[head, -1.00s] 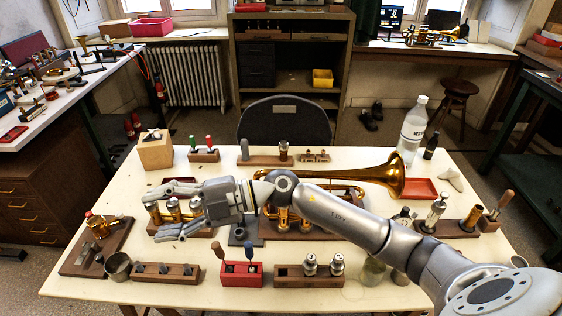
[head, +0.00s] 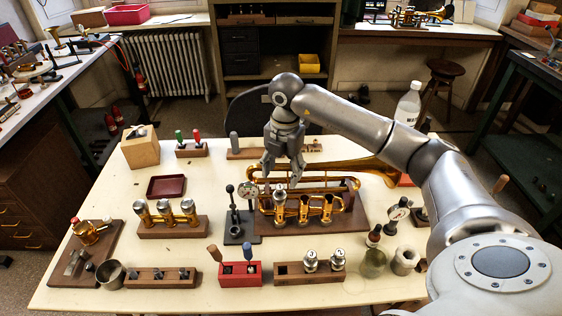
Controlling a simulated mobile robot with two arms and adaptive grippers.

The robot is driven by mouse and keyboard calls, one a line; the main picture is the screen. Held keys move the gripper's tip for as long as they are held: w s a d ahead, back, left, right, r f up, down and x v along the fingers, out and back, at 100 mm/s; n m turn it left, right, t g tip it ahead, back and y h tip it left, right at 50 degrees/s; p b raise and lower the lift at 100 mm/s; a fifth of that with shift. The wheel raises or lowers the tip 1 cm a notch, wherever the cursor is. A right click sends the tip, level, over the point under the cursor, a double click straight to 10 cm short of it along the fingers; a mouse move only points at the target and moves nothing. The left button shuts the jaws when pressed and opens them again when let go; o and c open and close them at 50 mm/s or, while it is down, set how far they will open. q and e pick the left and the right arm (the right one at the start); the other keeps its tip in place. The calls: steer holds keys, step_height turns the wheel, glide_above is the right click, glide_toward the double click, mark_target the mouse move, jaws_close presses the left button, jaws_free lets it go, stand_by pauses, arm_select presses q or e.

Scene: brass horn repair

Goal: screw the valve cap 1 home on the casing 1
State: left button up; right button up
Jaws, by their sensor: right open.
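The brass horn (head: 345,166) lies on its wooden stand with its three valve casings facing me. Casing 1 (head: 279,208) is the leftmost of them, with a silvery top piece (head: 280,194). I cannot tell whether this piece is valve cap 1 or how far it is seated. My right gripper (head: 283,177) points down just above casing 1, open, its fingers spread to either side. I see nothing held between them. My left gripper is not in view.
A wooden block (head: 172,229) with three silver-topped brass cylinders stands left of the horn. A black lever tool (head: 236,225) stands close beside casing 1. A rack (head: 300,279) with two silver pistons and a red block (head: 240,280) with tools lie in front. A dark red tray (head: 166,187) is empty.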

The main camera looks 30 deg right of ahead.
mark_target(281, 185)
steer(key=f, duration=0.4)
steer(key=f+p, duration=0.1)
steer(key=f, duration=0.3)
steer(key=shift+w+a+f, duration=0.1)
steer(key=shift+w+f, duration=0.1)
steer(key=c, duration=1.1)
steer(key=shift+r, duration=0.1)
steer(key=shift+w+g+y+p, duration=0.1)
steer(key=shift+g+y+p, duration=0.2)
steer(key=shift+g, duration=0.1)
steer(key=shift+w, duration=0.1)
steer(key=shift+f, duration=0.2)
stand_by(0.4)
